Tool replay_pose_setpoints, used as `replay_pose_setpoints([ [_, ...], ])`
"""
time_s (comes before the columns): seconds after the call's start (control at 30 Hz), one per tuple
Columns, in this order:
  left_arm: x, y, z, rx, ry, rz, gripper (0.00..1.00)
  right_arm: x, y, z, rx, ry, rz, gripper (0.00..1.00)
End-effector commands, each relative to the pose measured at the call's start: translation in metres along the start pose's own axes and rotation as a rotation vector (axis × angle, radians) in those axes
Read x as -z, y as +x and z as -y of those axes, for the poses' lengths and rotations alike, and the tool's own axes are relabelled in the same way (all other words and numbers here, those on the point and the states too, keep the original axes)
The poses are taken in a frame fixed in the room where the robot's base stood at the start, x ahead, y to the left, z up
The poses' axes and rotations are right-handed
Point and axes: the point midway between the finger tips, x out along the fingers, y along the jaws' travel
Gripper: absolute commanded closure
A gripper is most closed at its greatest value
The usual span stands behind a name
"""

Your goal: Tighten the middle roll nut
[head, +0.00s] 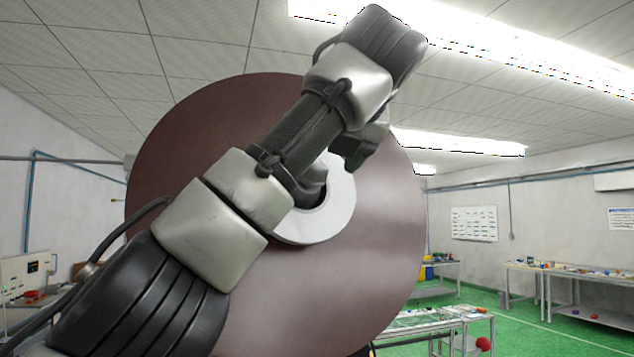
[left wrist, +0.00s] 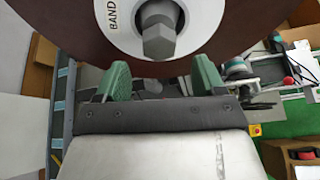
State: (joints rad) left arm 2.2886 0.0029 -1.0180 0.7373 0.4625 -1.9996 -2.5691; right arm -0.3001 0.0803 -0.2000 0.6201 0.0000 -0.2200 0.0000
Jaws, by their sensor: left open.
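A large dark brown roll (head: 190,130) fills the middle of the head view, with a white hub ring (head: 335,212) at its centre. In the left wrist view, the roll (left wrist: 75,15) shows at the top. Its white hub (left wrist: 125,38) has the letters "BAND", and a grey hex nut (left wrist: 159,28) sticks out of it. My left gripper (left wrist: 161,63) has two green fingers spread wide and empty. The nut lies just above the gap between them in the picture and is not gripped. In the head view my left arm covers the nut. My right gripper is not in view.
Work tables with small parts (head: 575,272) stand along the right wall, and a lower bench (head: 430,320) stands behind the roll. The green floor (head: 530,325) is clear between them. A control panel (head: 35,275) stands at the far left.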

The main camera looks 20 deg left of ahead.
Motion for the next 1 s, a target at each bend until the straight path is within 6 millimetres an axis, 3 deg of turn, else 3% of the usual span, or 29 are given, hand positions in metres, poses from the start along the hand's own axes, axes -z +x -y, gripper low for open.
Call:
replay_pose_setpoints([
  [0.1, 0.002, -0.023, 0.001, -0.001, 0.0, 0.002, 0.3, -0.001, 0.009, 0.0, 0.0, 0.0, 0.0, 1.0],
  [0.3, 0.001, -0.045, 0.001, -0.001, 0.001, -0.001, 0.3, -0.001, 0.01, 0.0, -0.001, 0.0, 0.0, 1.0],
  [1.0, 0.0, -0.049, 0.001, -0.001, 0.002, -0.001, 0.3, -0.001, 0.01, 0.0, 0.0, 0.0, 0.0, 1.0],
])
